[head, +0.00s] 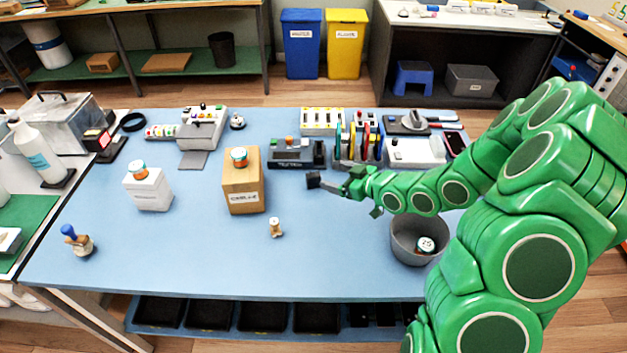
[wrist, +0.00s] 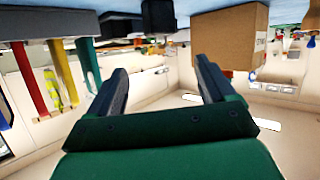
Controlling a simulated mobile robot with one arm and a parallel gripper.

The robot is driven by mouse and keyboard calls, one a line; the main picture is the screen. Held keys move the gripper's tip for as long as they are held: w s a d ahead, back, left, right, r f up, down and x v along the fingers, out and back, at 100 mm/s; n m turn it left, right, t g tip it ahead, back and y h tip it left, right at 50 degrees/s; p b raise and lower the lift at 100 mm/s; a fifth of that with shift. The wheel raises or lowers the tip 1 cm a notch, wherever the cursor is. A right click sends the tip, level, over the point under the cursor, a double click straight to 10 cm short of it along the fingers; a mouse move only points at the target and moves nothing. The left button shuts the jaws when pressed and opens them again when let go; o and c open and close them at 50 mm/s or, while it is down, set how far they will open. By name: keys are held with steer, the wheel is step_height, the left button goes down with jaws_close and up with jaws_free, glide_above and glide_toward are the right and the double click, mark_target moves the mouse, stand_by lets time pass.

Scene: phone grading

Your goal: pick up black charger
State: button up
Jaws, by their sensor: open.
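The black charger (head: 313,179) is a small dark block on the blue table, right of the cardboard box. It also shows in the wrist view (wrist: 158,15) at the top middle, where the scene appears upside down. My gripper (head: 333,187) is low over the table just right of the charger, its fingers pointing left at it. In the wrist view my gripper (wrist: 161,68) is open, with nothing between its two dark fingers. The charger lies beyond the fingertips; the head view does not clearly show whether they touch.
The cardboard box (head: 243,193) stands left of the charger, with a small jar (head: 239,156) on top. A black device (head: 290,158) and a rack of coloured strips (head: 357,152) stand behind. A grey bin (head: 406,247) is at front right. The front middle table holds a small stamp (head: 275,227).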

mark_target(311, 173)
steer(key=shift+a+f+m+h, duration=0.2)
steer(key=shift+f+m+h, duration=0.1)
steer(key=shift+f+m, duration=0.35)
steer(key=shift+x, duration=3.75)
steer(key=shift+a+r, duration=0.1)
steer(key=shift+r, duration=0.1)
steer(key=c, duration=1.1)
